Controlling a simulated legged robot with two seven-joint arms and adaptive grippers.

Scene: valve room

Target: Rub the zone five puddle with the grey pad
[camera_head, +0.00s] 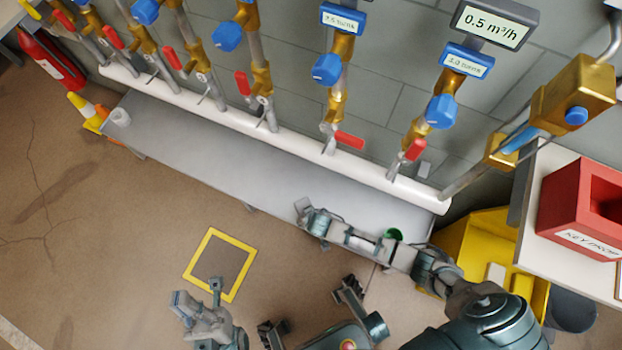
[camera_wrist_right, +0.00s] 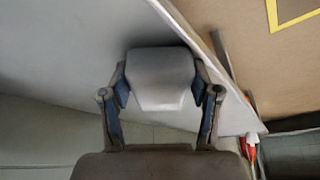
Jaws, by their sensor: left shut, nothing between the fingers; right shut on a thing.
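The grey pad (camera_wrist_right: 160,80) is between the fingers of my right gripper (camera_wrist_right: 162,97) in the right wrist view, a pale block in front of the grey bench surface. In the head view my right gripper (camera_head: 313,217) is over the front edge of the long grey bench (camera_head: 215,160). I cannot tell whether the pad touches the bench. My left gripper (camera_head: 198,298) is shut and empty, low at the bottom left, near the yellow floor square. I cannot make out a puddle in either view.
A white pipe (camera_head: 295,149) runs along the back of the bench, under several brass valves with red levers. A red box (camera_head: 570,190) is at right. The bench's middle looks clear.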

